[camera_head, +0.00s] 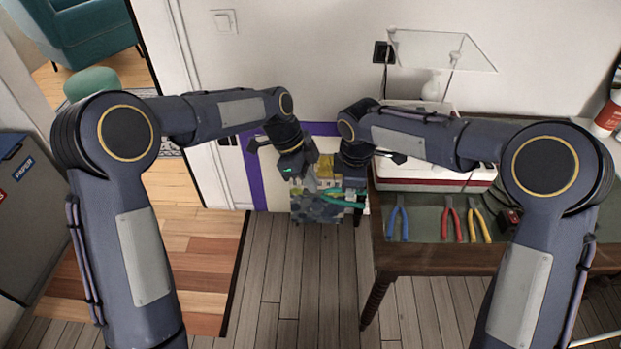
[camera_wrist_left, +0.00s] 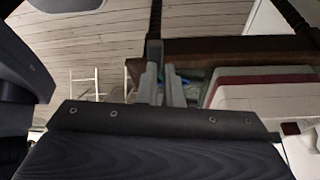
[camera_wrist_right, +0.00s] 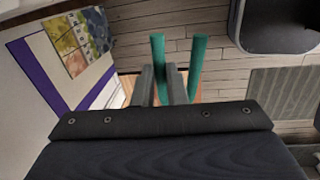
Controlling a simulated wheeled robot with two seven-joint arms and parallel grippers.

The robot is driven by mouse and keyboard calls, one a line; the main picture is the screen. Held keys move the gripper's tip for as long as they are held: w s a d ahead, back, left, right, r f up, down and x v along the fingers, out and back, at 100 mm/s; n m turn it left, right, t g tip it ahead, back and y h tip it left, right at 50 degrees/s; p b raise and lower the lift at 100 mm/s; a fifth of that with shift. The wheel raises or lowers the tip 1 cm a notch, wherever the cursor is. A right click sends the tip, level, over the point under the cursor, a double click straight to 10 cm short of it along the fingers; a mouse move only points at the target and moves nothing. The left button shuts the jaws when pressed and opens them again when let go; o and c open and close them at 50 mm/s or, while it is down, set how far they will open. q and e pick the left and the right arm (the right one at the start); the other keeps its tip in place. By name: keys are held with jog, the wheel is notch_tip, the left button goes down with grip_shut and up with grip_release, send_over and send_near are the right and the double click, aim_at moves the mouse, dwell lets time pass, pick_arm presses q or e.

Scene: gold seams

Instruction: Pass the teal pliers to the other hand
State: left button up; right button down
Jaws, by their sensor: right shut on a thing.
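The teal pliers (camera_head: 343,201) hang in the air between my two arms, below my right gripper (camera_head: 352,180). My right gripper is shut on them. In the right wrist view two teal handles (camera_wrist_right: 197,62) stick out past the fingertips (camera_wrist_right: 163,85), spread apart; the pliers' head is hidden by the fingers. My left gripper (camera_head: 308,178) is close by on the left, slightly apart from the pliers as far as I can tell. In the left wrist view its fingers (camera_wrist_left: 163,85) lie nearly together with nothing clear between them.
On the right, a wooden table has a green mat (camera_head: 425,222) with blue pliers (camera_head: 397,220), red pliers (camera_head: 451,220) and yellow pliers (camera_head: 479,221). A white and red box (camera_head: 430,178) stands behind them. A colourful picture (camera_head: 308,210) is behind the grippers. Open floor lies in front.

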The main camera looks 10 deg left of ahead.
aim_at(320, 196)
pick_arm(q)
grip_shut()
jog(key=o, duration=0.8)
grip_release()
jog(key=shift+o, duration=0.2)
jog(key=v, duration=1.2)
pick_arm(e)
jog(key=a+f, duration=0.1)
jog(key=a, duration=0.1)
jog(key=a+f, duration=0.3)
jog(key=a, duration=0.1)
jog(key=shift+a+f, duration=0.5)
pick_arm(q)
jog(key=s+a+f, duration=0.1)
jog(key=a+f, duration=0.5)
jog(key=a, duration=0.1)
pick_arm(e)
jog(key=shift+a, duration=0.1)
pick_arm(q)
jog(key=x, duration=1.1)
jog(key=shift+w+f+n, duration=0.2)
jog(key=shift+n, duration=0.1)
